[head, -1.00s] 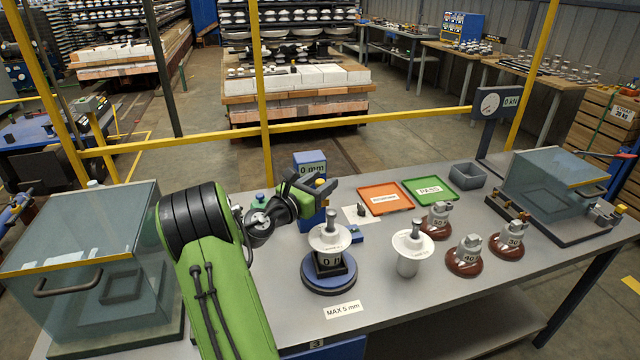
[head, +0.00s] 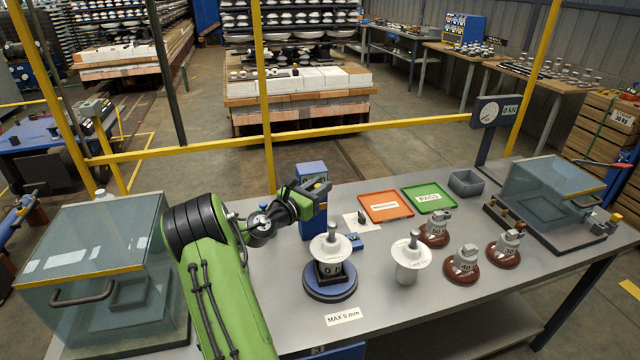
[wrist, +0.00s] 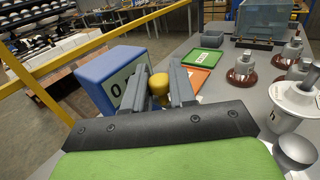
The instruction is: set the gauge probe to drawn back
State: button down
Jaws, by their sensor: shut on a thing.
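The gauge is a blue box (head: 311,169) on the table behind the insulator on the round blue stand (head: 330,286). In the wrist view its blue body (wrist: 108,75) stands left of my fingers, with a pale display showing a 0. A yellow knob (wrist: 158,86) at the gauge sits between my fingers. My gripper (head: 320,187) is shut on this knob, in front of the gauge's upper part; it also shows in the wrist view (wrist: 160,92). The probe below the knob is hidden by my gripper, so its position cannot be read.
A white insulator (head: 410,258) stands right of the stand. An orange tray (head: 386,206) and a green PASS tray (head: 429,197) lie behind. A glass-covered box (head: 90,262) stands left of my arm.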

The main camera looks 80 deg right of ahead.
jog(key=shift+w+r, duration=0.1)
jog(key=c, duration=1)
grip_release()
jog(key=shift+d, duration=0.1)
